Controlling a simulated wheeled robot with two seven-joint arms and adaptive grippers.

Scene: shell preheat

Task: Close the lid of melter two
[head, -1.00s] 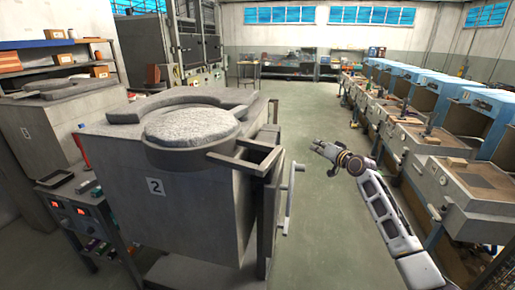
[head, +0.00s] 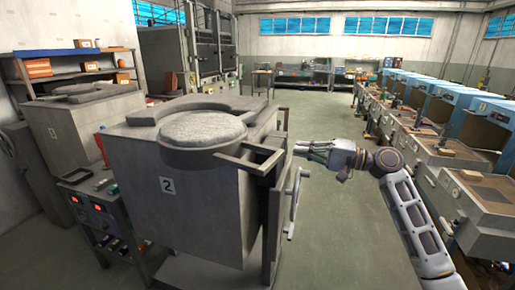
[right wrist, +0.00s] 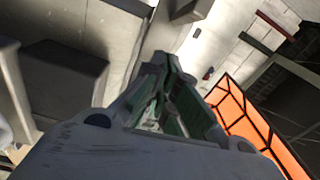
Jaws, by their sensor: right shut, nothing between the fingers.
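Melter two (head: 208,205) is a grey box marked 2 in the middle-left of the head view. A round, rough-topped grey piece (head: 202,127), apparently its lid, overhangs the top's front edge, in front of a raised curved rim (head: 225,101). A bar handle (head: 246,162) juts from its right side. My right gripper (head: 298,148) is shut and empty, just right of the handle bars and apart from them, pointing left. Its closed fingers (right wrist: 165,70) also show in the right wrist view. My left gripper is out of view.
Another melter (head: 70,135) and a control stand (head: 95,205) are at the left. Blue-hooded benches (head: 450,130) line the right. The floor between is clear.

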